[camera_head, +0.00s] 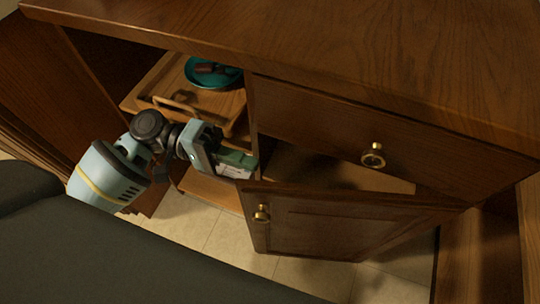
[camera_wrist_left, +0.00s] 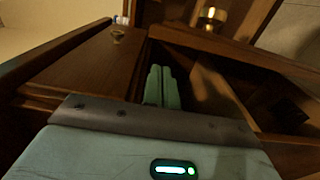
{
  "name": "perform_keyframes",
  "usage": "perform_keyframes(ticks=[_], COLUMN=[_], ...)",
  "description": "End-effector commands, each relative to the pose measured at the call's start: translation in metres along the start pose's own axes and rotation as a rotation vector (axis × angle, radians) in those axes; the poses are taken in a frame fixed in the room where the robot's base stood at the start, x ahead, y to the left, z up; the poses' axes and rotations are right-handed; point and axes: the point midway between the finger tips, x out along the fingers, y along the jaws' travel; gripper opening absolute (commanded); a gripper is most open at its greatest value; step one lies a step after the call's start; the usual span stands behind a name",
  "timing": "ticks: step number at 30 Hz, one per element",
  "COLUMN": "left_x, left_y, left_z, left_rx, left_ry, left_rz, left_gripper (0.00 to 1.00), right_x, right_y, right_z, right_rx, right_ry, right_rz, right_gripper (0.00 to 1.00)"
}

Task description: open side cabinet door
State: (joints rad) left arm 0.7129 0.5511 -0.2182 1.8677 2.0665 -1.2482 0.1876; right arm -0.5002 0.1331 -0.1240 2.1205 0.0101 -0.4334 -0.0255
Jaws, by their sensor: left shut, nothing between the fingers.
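The side cabinet door (camera_head: 345,228) stands partly open, swung out from the cabinet on its right side. Its brass knob (camera_head: 262,213) is near the free left edge. My left gripper (camera_head: 250,164) is shut and empty, just above and behind the door's free top corner, by the cabinet opening. Whether it touches the door is unclear. In the left wrist view the shut fingers (camera_wrist_left: 162,86) point into a dark gap between wooden panels. My right gripper is in neither view.
A drawer with a brass knob (camera_head: 373,155) is above the door, under the wooden counter (camera_head: 350,45). Left of it, an open shelf holds a wooden tray (camera_head: 160,80) and a teal plate (camera_head: 228,80). Tiled floor (camera_head: 195,222) shows below.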

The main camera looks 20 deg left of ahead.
Motion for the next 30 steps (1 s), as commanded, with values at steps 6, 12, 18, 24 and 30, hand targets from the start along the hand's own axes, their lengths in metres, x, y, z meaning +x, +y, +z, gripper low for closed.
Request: perform_keyframes(ticks=[6,12,18,24,30], left_x=[0.035,0.068,0.087,0.092,0.092], left_y=[0.001,0.001,0.000,0.000,0.000], left_z=[0.000,0.000,0.000,0.000,0.000], left_rx=[0.003,0.003,0.001,0.002,0.001], left_ry=[-0.002,-0.002,-0.001,0.001,0.000], left_rz=[0.003,0.002,0.001,0.000,0.000], left_gripper=[0.00,0.00,0.00,0.00,0.00], right_x=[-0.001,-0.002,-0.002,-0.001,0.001], right_y=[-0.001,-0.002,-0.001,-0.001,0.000], right_z=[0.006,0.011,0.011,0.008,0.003], right_rx=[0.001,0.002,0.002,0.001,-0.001], right_ry=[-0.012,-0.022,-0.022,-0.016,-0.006], right_rz=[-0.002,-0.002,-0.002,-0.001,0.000], right_gripper=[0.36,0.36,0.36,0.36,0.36])
